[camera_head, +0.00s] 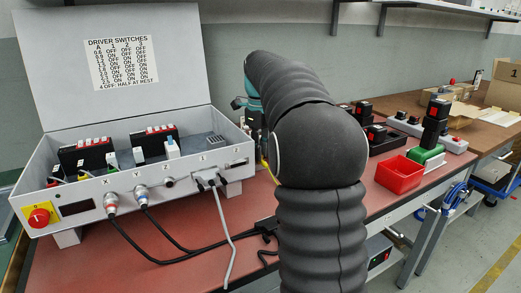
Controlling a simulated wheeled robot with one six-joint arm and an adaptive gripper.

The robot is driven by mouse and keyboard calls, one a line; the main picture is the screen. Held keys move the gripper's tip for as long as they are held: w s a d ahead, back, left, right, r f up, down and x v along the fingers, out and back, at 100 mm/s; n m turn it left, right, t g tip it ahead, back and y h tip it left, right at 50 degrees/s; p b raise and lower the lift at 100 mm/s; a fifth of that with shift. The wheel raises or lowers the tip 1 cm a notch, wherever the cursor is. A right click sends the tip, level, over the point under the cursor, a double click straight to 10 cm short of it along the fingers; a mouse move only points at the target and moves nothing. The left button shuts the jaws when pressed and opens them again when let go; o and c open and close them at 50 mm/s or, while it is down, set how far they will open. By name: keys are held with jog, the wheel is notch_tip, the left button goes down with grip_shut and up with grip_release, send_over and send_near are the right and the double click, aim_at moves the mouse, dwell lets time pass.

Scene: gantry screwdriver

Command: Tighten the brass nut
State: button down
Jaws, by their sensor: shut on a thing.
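No brass nut can be made out in the head view. My black ribbed arm fills the middle of the picture and hides much of the bench behind it. A small teal and dark part (250,94) shows past the arm's left edge, beside the right end of the open control box (170,207). I cannot tell what this part is. The jaws of my gripper and anything between them are hidden behind the arm.
The box has a raised lid with a switch table, a red knob (39,217) and plugged cables. Cardboard boxes (505,85) are far right. The red bench front is partly clear.

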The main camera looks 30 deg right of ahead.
jog(key=c, duration=1.3)
grip_release()
jog(key=shift+a, duration=0.1)
jog(key=shift+c, duration=0.2)
notch_tip(320, 180, up, 12)
